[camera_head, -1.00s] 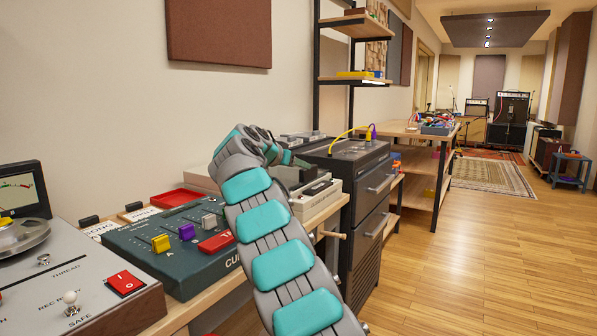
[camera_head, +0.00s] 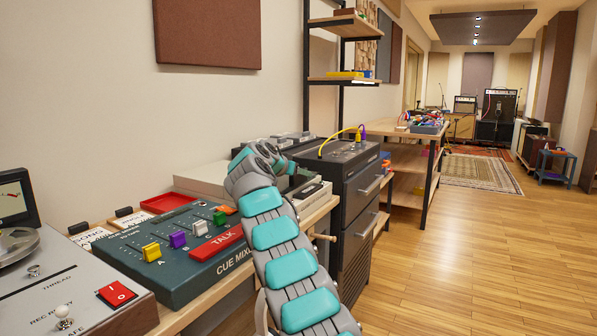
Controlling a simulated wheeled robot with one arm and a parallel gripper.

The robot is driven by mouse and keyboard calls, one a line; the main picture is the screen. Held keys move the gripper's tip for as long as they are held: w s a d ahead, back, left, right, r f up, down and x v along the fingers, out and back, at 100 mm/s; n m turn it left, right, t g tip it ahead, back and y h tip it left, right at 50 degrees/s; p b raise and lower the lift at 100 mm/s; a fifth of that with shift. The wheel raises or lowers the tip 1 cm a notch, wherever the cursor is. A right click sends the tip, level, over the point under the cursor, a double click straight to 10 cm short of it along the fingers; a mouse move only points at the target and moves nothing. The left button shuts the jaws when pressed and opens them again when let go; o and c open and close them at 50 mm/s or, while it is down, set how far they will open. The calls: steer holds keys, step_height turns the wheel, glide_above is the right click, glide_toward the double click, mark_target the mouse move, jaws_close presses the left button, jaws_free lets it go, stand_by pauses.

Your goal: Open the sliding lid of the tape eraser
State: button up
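A pale beige box with dark parts on top (camera_head: 318,194) sits on the bench at the right end, partly behind my arm. It may be the tape eraser, but no label or lid edge is readable. My gripper (camera_head: 291,168) is at the far end of my teal and grey arm, over or just in front of this box. Its fingers are small and mostly hidden by the wrist, so I cannot tell whether it is open or touches the box.
The green cue mixer (camera_head: 185,248) with coloured sliders lies left of my arm. A red tray (camera_head: 168,202) and a flat pale case (camera_head: 203,178) are behind it. A tape machine (camera_head: 60,290) is at left. A dark cabinet (camera_head: 362,205) stands right of the bench. Floor at right is clear.

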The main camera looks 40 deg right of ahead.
steer(key=shift+c, duration=0.3)
jaws_close()
stand_by(1.1)
